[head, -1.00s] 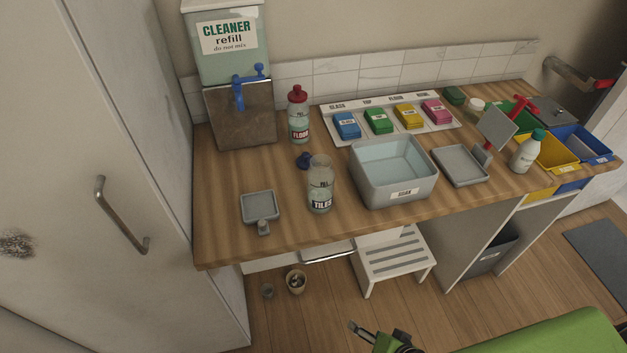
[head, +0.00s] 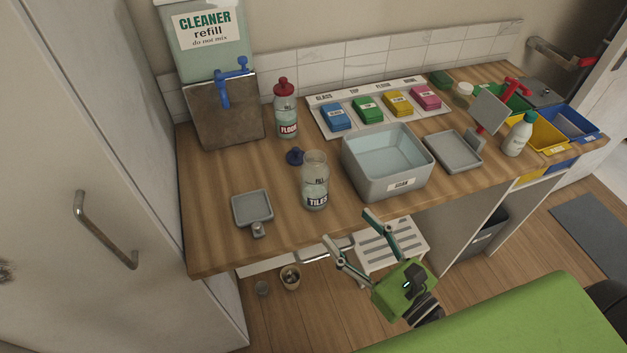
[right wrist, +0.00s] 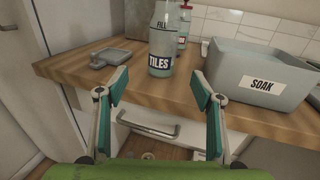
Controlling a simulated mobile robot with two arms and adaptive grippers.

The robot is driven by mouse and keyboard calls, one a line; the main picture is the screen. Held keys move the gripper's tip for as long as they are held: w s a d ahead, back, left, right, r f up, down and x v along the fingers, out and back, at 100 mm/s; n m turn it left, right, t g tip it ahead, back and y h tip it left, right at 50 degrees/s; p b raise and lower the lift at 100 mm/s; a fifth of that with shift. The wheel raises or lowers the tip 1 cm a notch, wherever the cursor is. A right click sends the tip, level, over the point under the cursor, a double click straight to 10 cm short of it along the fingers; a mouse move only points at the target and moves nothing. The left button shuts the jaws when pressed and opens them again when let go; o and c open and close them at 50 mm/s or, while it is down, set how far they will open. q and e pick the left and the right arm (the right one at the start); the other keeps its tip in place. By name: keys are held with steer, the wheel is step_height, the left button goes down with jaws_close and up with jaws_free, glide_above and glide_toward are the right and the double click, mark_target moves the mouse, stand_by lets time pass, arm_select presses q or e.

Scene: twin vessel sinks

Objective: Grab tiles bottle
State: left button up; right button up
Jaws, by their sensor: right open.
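The tiles bottle (head: 314,182) is a clear, uncapped bottle with a dark TILES label, upright on the wooden counter. A blue cap (head: 295,156) lies beside it at its back left. In the right wrist view the tiles bottle (right wrist: 162,42) stands ahead, above and between the fingers. My right gripper (head: 350,228) is open and empty, in front of the counter's front edge and short of the bottle. Its two spread fingers also show in the right wrist view (right wrist: 158,88). My left gripper is not in view.
A grey SOAK basin (head: 388,165) stands right of the bottle, and a small grey tray (head: 252,207) lies to its left. A red-capped FLOOR bottle (head: 285,112) stands behind. The counter's front edge and a metal bar handle (head: 322,252) lie near my right gripper.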

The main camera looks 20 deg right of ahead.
mark_target(323, 196)
steer(key=x, duration=0.2)
steer(key=p+x, duration=0.1)
steer(key=x, duration=0.2)
steer(key=p+x, duration=0.1)
steer(key=x, duration=0.1)
steer(key=shift+w+d+r, duration=0.1)
steer(key=shift+w+d, duration=0.1)
steer(key=shift+d, duration=0.05)
steer(key=shift+w+a+p, duration=0.25)
steer(key=shift+w+p, duration=0.05)
steer(key=shift+w, duration=0.2)
steer(key=p+x, duration=0.1)
steer(key=x, duration=0.3)
steer(key=shift+w+p, duration=0.3)
steer(key=shift+p, duration=0.05)
steer(key=shift+w+a+f, duration=0.15)
steer(key=shift+w+f, duration=0.2)
steer(key=shift+w, duration=0.05)
steer(key=c, duration=1.5)
